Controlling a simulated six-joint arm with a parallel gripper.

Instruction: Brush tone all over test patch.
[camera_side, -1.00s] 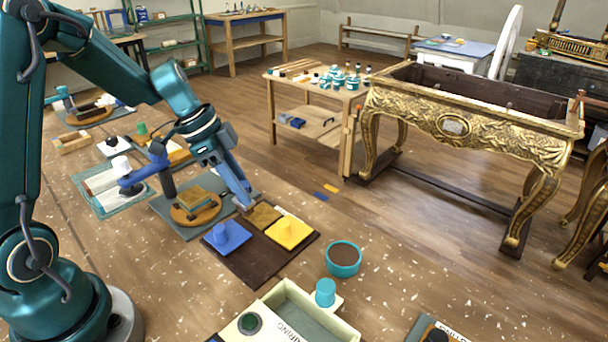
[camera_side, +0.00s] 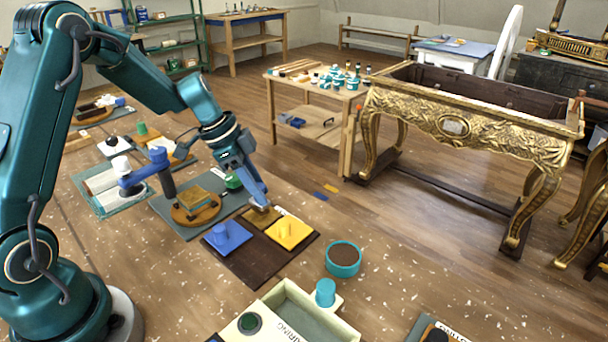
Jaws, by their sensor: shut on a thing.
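My gripper (camera_side: 262,203) has blue fingers pointing down and is shut on a small tool, apparently the brush. The tool is mostly hidden by the fingers, so its bristles cannot be made out. The fingertips are low over the far part of a brownish-gold square, the test patch (camera_side: 258,220), and cover some of it. I cannot tell whether the tool touches the patch. The patch lies on a dark board (camera_side: 245,262), between a blue block with a knob (camera_side: 228,238) and a yellow block with a knob (camera_side: 289,235).
A round wooden piece with a gold block (camera_side: 196,207) sits on a grey mat left of my gripper. A green item (camera_side: 233,182) is close beside the fingers. A teal bowl of brown material (camera_side: 343,260) and a cream tray (camera_side: 290,310) stand nearer the camera.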

